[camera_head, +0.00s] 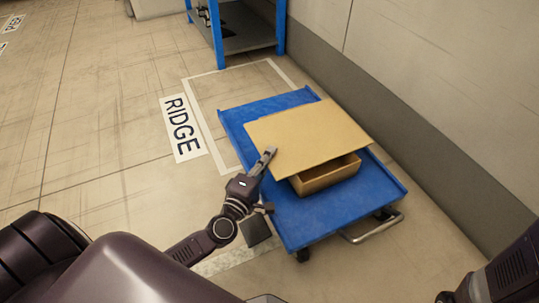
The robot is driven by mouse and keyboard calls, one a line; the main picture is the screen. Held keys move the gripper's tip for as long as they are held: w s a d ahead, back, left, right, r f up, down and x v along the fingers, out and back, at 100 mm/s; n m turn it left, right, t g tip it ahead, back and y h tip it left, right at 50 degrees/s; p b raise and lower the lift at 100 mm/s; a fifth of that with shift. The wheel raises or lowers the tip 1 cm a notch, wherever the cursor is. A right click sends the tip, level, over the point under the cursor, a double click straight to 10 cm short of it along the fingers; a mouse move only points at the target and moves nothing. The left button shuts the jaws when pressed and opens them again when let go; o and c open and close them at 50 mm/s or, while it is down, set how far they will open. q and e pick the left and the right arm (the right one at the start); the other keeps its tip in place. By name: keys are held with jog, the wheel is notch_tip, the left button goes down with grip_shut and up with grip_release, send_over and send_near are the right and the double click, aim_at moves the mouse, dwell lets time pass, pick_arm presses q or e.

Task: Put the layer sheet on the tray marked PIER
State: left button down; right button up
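The layer sheet (310,135) is a flat tan board lying over an open cardboard box (328,176) on a blue wheeled tray (300,224). The sheet covers most of the box; the box's near side shows below its front edge. My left gripper (268,157) is at the sheet's left edge. One finger lies over the edge and the other is hidden beneath; it looks shut on the sheet. My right arm (508,270) shows at the bottom right, with its gripper out of view. I cannot make out a tray marked PIER.
A floor label reading RIDGE (183,128) lies left of the tray, beside a pale floor outline. A blue-framed rack (237,30) stands behind. A wall (430,75) runs close along the right. Small floor labels (13,23) at the far left are hard to read. Floor at left is clear.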

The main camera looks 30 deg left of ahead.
pick_arm(q)
jog(key=shift+f+b, duration=0.4)
jog(key=shift+f, duration=0.2)
jog(key=c, duration=2.1)
grip_release()
jog(key=shift+r, duration=0.1)
